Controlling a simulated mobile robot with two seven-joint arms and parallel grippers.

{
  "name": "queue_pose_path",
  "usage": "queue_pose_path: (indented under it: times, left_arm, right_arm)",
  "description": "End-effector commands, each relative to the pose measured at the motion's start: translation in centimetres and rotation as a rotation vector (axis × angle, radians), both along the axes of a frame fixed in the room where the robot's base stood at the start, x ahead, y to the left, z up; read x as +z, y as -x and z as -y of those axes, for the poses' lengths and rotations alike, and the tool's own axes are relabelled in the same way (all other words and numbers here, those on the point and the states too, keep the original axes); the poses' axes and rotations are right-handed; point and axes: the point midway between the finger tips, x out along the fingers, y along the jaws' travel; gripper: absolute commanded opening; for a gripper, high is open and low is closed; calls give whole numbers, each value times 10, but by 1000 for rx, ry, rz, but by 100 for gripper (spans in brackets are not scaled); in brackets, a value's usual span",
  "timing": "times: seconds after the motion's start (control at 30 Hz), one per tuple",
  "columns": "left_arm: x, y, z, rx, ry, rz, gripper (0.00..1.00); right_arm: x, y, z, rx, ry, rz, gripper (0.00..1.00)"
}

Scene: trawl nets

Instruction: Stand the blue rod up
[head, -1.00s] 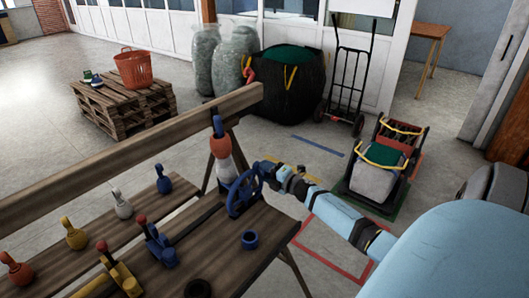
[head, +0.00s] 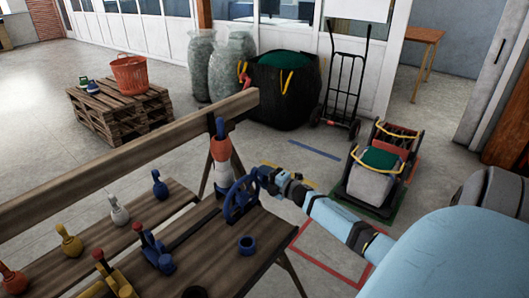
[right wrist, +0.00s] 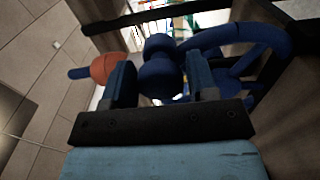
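Several blue things are in view, and I cannot tell for sure which is the blue rod. A blue pin (head: 160,184) stands upright on the plank. A blue lever piece with a red knob (head: 148,250) leans on the bench. A blue tip (head: 220,127) rises from an orange and white stacked piece. A blue wheel (head: 241,200) stands at the bench's far edge, with my right gripper (head: 263,178) at its upper right rim. In the right wrist view, a rounded blue knob (right wrist: 160,76) lies between the fingers; firm contact is unclear. My left gripper is out of view.
White, yellow and red pins line the plank. A loaded cart (head: 375,175) and a black bag (head: 284,90) stand beyond on open floor.

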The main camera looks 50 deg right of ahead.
Motion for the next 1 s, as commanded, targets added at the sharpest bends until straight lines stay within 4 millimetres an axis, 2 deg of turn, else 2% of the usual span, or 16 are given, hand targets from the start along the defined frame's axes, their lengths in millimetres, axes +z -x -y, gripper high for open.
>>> queue_pose_path:
  times: [0.03,0.07,0.33,0.47,0.57,1.0]
  left_arm:
    - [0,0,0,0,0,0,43]
    - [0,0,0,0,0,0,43]
    - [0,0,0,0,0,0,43]
    - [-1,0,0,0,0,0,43]
    - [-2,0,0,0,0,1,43]
    - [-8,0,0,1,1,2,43]
  right_arm:
    - [0,0,0,0,0,0,65]
    - [0,0,0,0,1,0,70]
    - [-1,1,-1,2,1,-1,70]
    - [-1,9,0,1,1,-1,70]
    - [-2,23,1,2,1,-3,70]
    - [-2,113,8,2,1,-3,70]
